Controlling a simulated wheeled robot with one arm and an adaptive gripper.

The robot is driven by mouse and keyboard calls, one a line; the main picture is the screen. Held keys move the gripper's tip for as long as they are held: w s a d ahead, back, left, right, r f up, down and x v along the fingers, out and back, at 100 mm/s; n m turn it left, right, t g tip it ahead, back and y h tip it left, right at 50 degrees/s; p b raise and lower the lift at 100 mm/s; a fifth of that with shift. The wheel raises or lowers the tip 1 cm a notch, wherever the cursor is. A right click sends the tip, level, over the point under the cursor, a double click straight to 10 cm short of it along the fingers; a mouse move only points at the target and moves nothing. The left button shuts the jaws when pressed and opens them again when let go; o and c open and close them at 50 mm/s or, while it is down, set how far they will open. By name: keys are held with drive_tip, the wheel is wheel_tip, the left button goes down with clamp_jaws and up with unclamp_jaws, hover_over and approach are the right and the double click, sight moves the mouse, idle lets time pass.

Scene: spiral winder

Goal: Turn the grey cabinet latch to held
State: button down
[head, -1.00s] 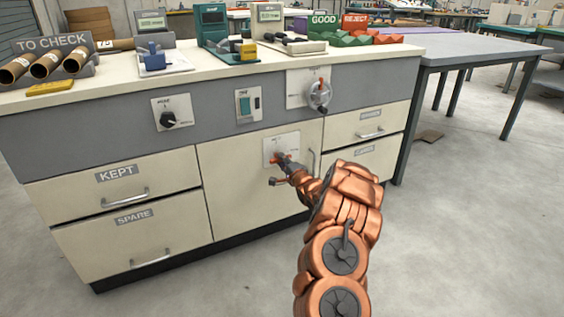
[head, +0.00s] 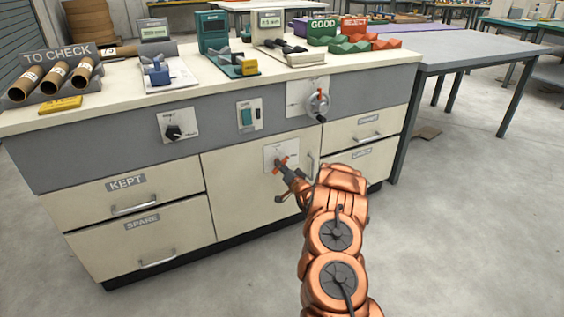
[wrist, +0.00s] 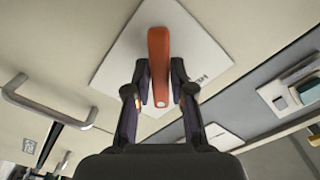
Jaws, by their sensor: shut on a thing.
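The cabinet latch is an orange-red lever (head: 283,158) on a pale square plate (head: 269,154), high on the cream cabinet door (head: 236,185). In the wrist view the lever (wrist: 158,45) stands out over its plate (wrist: 205,45), with dark lettering partly hidden beside a finger. My gripper (head: 279,164) is at the latch. In the wrist view its two dark fingers (wrist: 160,75) lie on either side of the lever's near end, shut on it. In the head view the gripper and lever overlap, so the lever's exact angle is hard to read there.
A metal door handle (head: 310,166) is right of the latch, close to my arm. Above are a black knob (head: 173,132), a green switch (head: 247,117) and a crank wheel (head: 318,103). Drawers flank the door. Open floor (head: 470,210) lies to the right.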

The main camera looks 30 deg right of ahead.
drive_tip(key=n+p, duration=0.6)
drive_tip(key=n, duration=0.3)
drive_tip(key=shift+r+p, duration=0.1)
drive_tip(key=shift+p, duration=0.25)
drive_tip(key=shift+n, duration=0.4)
drive_tip(key=c, duration=1.1)
unclamp_jaws()
drive_tip(key=shift+s, duration=0.15)
drive_tip(key=s, duration=0.7)
drive_tip(key=s+a, duration=0.1)
drive_tip(key=s, duration=0.3)
drive_tip(key=shift+s, duration=0.35)
